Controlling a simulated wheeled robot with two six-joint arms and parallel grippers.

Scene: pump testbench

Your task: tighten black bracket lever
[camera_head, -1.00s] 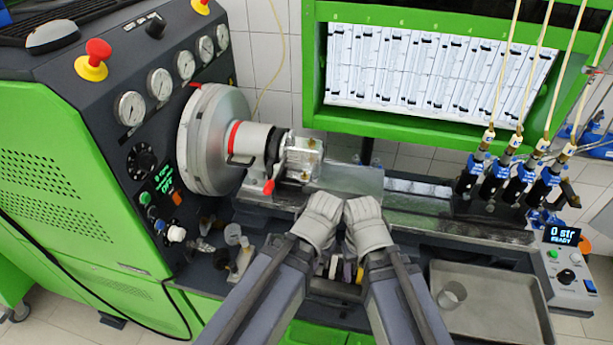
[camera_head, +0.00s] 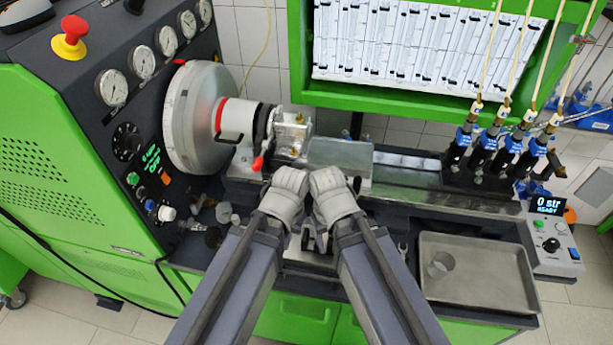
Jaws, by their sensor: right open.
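A black bracket (camera_head: 262,122) rings the front end of the silver coupling at the left of the bench. A lever with a red tip (camera_head: 258,162) hangs down from it. My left gripper (camera_head: 292,175) is just to the right of and below the lever, apart from it in the picture. Its fingers are seen from behind, so its opening is hidden. My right gripper (camera_head: 325,178) is close beside the left one, over the bench rail. It is open, with nothing visible in it.
A silver flywheel (camera_head: 190,118) stands left of the coupling. A brass-fitted metal block (camera_head: 294,135) is right of the bracket. Black injectors with blue collars (camera_head: 488,145) stand at the back right.

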